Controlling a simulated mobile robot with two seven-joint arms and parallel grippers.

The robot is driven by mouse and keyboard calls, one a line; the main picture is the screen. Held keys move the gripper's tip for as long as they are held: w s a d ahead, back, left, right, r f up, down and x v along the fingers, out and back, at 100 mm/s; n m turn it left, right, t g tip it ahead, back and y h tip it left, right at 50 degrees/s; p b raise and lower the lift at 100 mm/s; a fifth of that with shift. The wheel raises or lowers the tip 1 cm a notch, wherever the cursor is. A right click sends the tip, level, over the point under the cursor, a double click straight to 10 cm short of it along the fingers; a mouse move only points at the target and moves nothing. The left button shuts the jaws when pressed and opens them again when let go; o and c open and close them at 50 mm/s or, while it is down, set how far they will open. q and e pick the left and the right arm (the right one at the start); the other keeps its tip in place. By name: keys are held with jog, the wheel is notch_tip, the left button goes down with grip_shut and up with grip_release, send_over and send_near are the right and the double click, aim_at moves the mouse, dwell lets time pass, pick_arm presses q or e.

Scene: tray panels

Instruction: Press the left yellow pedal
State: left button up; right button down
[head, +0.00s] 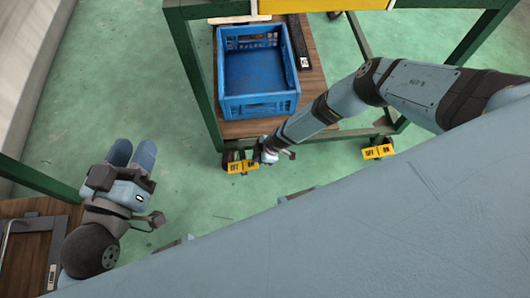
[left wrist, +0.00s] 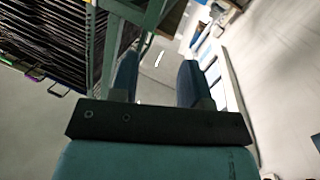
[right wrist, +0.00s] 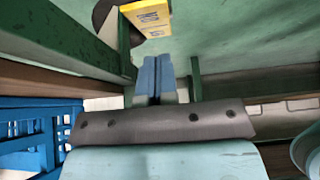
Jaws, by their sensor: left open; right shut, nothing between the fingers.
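The left yellow pedal (head: 238,167) sits low by a caster at the front left corner of the green-framed cart. It also shows at the top of the right wrist view (right wrist: 150,16), with dark lettering. My right gripper (head: 262,158) is shut and empty, right beside the pedal. In the right wrist view its joined blue fingertips (right wrist: 154,60) point toward the pedal, with a small gap in the picture; I cannot tell whether they touch. My left gripper (head: 132,150) is open and empty, far left of the pedal; its parted fingers also show in the left wrist view (left wrist: 157,75).
A second yellow pedal (head: 377,152) is at the cart's front right corner. A blue crate (head: 257,105) stands on the cart's wooden lower shelf (head: 312,85), beside my right arm. A green post (head: 193,75) rises at the cart's left. Green floor (head: 130,80) lies clear between the grippers.

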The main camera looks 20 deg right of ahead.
aim_at(255, 166)
jog(key=shift+d+b+x, duration=0.2)
jog(key=shift+b+x, duration=0.25)
jog(key=shift+x, duration=0.8)
jog(key=shift+s+d+f+b, duration=0.1)
jog(key=shift+d+f+b, duration=0.1)
jog(key=shift+f+b, duration=0.3)
jog(key=shift+s+d+f+b, duration=0.1)
jog(key=shift+d+f+b, duration=0.1)
jog(key=shift+f, duration=0.5)
pick_arm(q)
jog(key=shift+w+a+f+m, duration=0.25)
jog(key=shift+w+m, duration=0.15)
jog(key=shift+m, duration=0.1)
jog(key=shift+w+a+f+m, duration=0.25)
jog(key=shift+w+m, duration=0.15)
jog(key=shift+m, duration=0.1)
pick_arm(e)
jog(key=shift+d+f, duration=0.1)
jog(key=shift+f, duration=0.2)
pick_arm(q)
jog(key=shift+r, duration=0.1)
